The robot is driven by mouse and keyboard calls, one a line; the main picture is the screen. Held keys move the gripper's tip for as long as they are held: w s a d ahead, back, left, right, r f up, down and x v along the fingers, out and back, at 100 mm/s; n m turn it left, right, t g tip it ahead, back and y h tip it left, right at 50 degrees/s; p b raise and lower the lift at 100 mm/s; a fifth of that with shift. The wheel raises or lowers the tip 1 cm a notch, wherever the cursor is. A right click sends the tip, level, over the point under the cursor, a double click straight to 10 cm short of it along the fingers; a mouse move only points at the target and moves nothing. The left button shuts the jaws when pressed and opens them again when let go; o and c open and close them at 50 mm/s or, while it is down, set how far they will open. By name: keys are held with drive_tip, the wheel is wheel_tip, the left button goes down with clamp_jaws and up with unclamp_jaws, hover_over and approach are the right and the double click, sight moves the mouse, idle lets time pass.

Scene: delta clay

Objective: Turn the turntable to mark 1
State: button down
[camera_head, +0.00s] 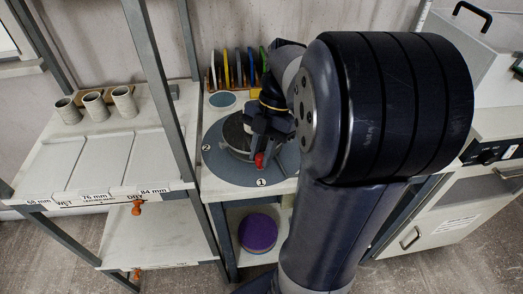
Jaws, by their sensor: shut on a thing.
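The turntable shows a dark round top (235,128) above a flat blue-grey round base (228,170) on a white bench. The base carries a label "1" (261,182) at its front edge and a label "2" (207,147) at its left. A small red knob (260,160) stands at the turntable's front right, just behind label 1. My gripper (258,148) points down over this side and is shut at the red knob, whose lower part shows below the fingers. My arm and gripper hide the right part of the turntable, including any further labels there.
Behind the turntable stands a rack of coloured discs (237,68), with a pale blue disc (222,100) before it. On the left a shelf (120,160) holds several grey cups (96,106); its upright post stands close by. A purple round pad (258,232) lies below.

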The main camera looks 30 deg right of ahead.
drive_tip(key=c, duration=1.3)
unclamp_jaws()
drive_tip(key=shift+d, duration=0.1)
drive_tip(key=shift+o, duration=0.2)
drive_tip(key=p+v, duration=0.1)
drive_tip(key=v, duration=0.9)
drive_tip(key=shift+r+p, duration=0.35)
drive_tip(key=shift+r, duration=0.05)
drive_tip(key=shift+f, duration=0.15)
drive_tip(key=b+x, duration=0.1)
drive_tip(key=x, duration=0.9)
drive_tip(key=shift+f+b, duration=0.25)
drive_tip(key=shift+b, duration=0.1)
drive_tip(key=shift+r, duration=0.15)
